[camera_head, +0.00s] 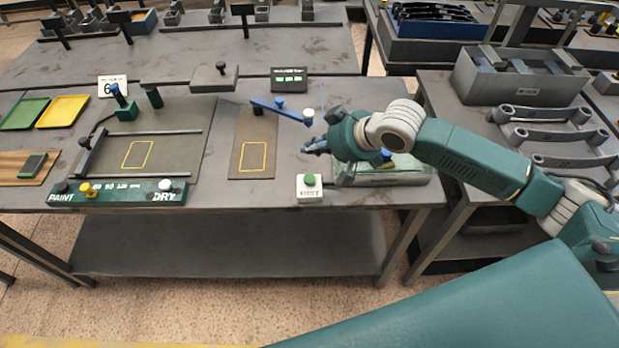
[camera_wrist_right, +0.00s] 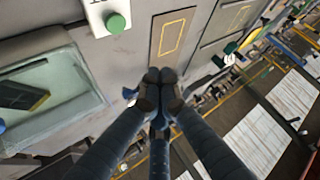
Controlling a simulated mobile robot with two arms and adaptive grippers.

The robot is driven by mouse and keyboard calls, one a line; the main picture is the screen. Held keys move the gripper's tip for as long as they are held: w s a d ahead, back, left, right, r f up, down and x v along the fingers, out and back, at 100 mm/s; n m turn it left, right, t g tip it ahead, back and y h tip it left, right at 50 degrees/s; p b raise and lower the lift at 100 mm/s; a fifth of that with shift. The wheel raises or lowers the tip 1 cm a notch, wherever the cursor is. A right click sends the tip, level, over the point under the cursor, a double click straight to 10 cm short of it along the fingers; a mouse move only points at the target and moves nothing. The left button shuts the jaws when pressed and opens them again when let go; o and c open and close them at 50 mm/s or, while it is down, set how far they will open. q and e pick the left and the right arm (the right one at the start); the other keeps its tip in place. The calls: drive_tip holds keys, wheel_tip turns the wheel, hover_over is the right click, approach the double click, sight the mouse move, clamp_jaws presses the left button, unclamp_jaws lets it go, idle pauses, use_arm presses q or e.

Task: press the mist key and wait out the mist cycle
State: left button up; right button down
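The mist key seems to be the white box with a round green button (camera_head: 310,181) at the front edge of the table; its lettering is too small to read. It also shows in the right wrist view, where the green button (camera_wrist_right: 116,23) is at the top. My right gripper (camera_head: 306,147) is above the table, behind the key and apart from it. Its fingertips (camera_wrist_right: 158,80) are together with nothing visible between them. A pale green glassy box (camera_head: 408,177) is right of the key, partly hidden by my arm; a dark plate (camera_wrist_right: 22,95) shows inside it. My left gripper is out of view.
A dark display with green marks (camera_head: 289,79) stands behind. A blue lever (camera_head: 280,111) is just left of my gripper. A brown mat with a yellow outline (camera_head: 252,160) and a green PAINT/DRY panel (camera_head: 127,193) are further left.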

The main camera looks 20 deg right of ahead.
drive_tip(key=b, duration=0.8)
hover_over(311, 180)
wheel_tip(311, 180, down, 7)
drive_tip(key=shift+d+r, duration=0.1)
drive_tip(key=shift+r, duration=0.05)
drive_tip(key=shift+f, duration=0.3)
drive_tip(key=shift+w+f, duration=0.1)
drive_tip(key=shift+f, duration=0.45)
drive_tip(key=shift+f, duration=0.15)
drive_tip(key=shift+f+p, duration=0.25)
drive_tip(key=shift+p, duration=0.1)
